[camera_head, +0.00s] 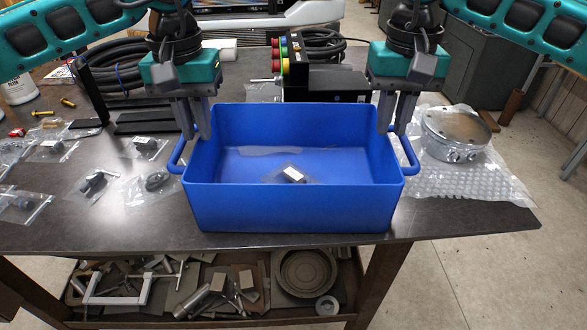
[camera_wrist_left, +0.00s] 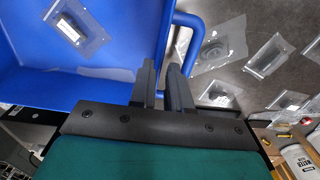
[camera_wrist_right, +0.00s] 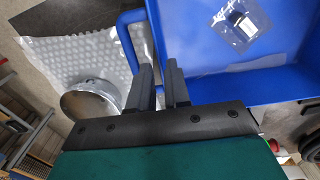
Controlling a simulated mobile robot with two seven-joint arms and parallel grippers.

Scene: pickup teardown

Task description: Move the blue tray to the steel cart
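The blue tray (camera_head: 290,208) is at the front middle of the dark workbench, upright, with a loop handle on each side. A small bagged part with a white label (camera_head: 292,174) lies inside it. My left gripper (camera_head: 196,138) is at the tray's left rim, its fingers close together on either side of the wall by the handle. My right gripper (camera_head: 393,134) is at the right rim in the same way. Both wrist views show only a narrow gap between the fingers, with the blue rim in it. I cannot tell whether the tray is lifted off the bench. No steel cart is recognisable.
A round metal part (camera_head: 455,133) on bubble wrap (camera_head: 490,185) lies to the right of the tray. Several bagged parts (camera_head: 92,183) lie to the left. A box with coloured buttons (camera_head: 325,83) and coiled black hose (camera_head: 110,68) stand behind. A lower shelf (camera_head: 165,290) holds metal pieces.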

